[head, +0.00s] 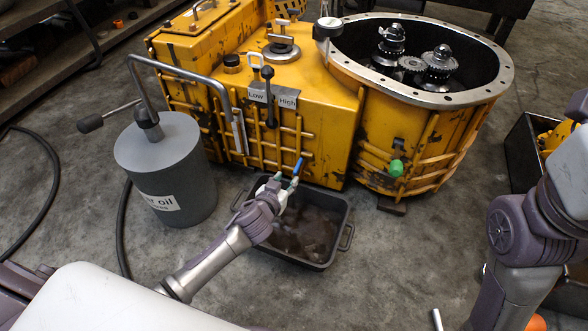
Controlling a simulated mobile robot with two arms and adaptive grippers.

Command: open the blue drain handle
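The blue drain handle (298,167) is a small blue lever low on the front of the yellow transmission housing (310,125), above the dark drain pan (310,255). My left gripper (285,181) is right at the handle, just below and left of it, over the far edge of the pan. Its two fingers show a gap between them, and I see nothing clearly held. Whether a finger touches the handle cannot be told. The handle's lower part is hidden by the gripper. My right arm comes in at the right; its gripper is out of view.
A green plug (396,168) sits on the round housing (440,125), which is open on top with gears inside. A dark crate (522,150) stands at the right. Floor right of the pan is clear.

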